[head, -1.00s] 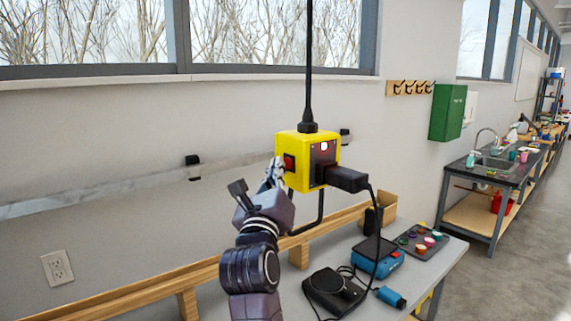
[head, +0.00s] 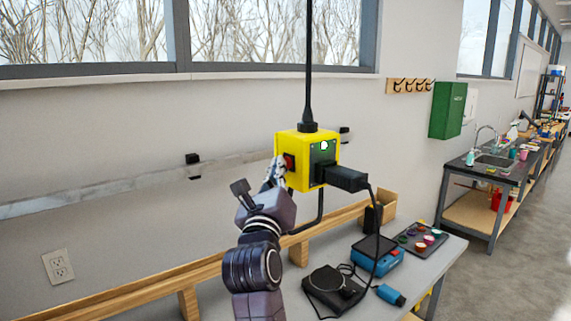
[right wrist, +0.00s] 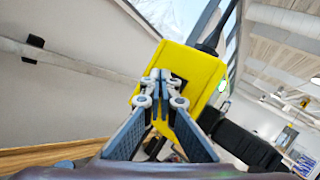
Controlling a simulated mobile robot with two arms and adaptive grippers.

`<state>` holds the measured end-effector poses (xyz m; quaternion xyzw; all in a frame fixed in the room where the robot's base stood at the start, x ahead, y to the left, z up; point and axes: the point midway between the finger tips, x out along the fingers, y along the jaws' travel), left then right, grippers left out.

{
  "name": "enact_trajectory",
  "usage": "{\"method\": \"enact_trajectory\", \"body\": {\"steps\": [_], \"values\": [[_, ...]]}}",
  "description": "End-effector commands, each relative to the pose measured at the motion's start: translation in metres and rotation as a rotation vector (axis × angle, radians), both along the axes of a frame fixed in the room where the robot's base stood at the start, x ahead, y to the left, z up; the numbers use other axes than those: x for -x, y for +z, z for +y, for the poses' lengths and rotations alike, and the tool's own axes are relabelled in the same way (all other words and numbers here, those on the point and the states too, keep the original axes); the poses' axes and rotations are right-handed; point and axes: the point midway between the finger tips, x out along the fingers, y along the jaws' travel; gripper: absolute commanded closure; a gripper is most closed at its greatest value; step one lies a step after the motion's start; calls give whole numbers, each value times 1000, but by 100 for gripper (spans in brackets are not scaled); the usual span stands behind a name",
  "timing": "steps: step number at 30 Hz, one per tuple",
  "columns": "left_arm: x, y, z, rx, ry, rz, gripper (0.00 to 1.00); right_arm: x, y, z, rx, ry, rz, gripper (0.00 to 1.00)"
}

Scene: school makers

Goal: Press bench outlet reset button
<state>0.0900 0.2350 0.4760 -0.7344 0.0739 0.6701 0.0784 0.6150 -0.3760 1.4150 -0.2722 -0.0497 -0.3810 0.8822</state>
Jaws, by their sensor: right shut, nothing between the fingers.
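A yellow outlet box (head: 293,180) hangs from a black cable above the bench. A red button (head: 289,162) is on its left face. Its front panel (head: 318,153) is dark with a greenish tint and a white round spot. A black plug sits in the front. My right gripper (head: 279,165) is at the left face, its fingertips right beside the red button. In the right wrist view the shut fingers (right wrist: 161,80) point at a dark recess on the yellow box (right wrist: 195,70); they hide most of the button, so contact cannot be told. My left gripper is out of view.
The grey bench (head: 440,253) below holds a black round-topped device (head: 333,287), a blue box (head: 377,258) and a tray of coloured cups (head: 420,238). The plug's black cord hangs down at the right. The wall is behind the box.

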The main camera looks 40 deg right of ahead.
Motion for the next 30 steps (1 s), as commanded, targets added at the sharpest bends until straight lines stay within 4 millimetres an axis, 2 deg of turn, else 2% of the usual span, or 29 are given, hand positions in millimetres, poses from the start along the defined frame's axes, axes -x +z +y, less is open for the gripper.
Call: {"method": "enact_trajectory", "body": {"steps": [14,30], "values": [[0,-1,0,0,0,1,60,1,-1,10,-2,1,-1,100],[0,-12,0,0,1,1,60,4,-4,62,-5,5,3,100]]}}
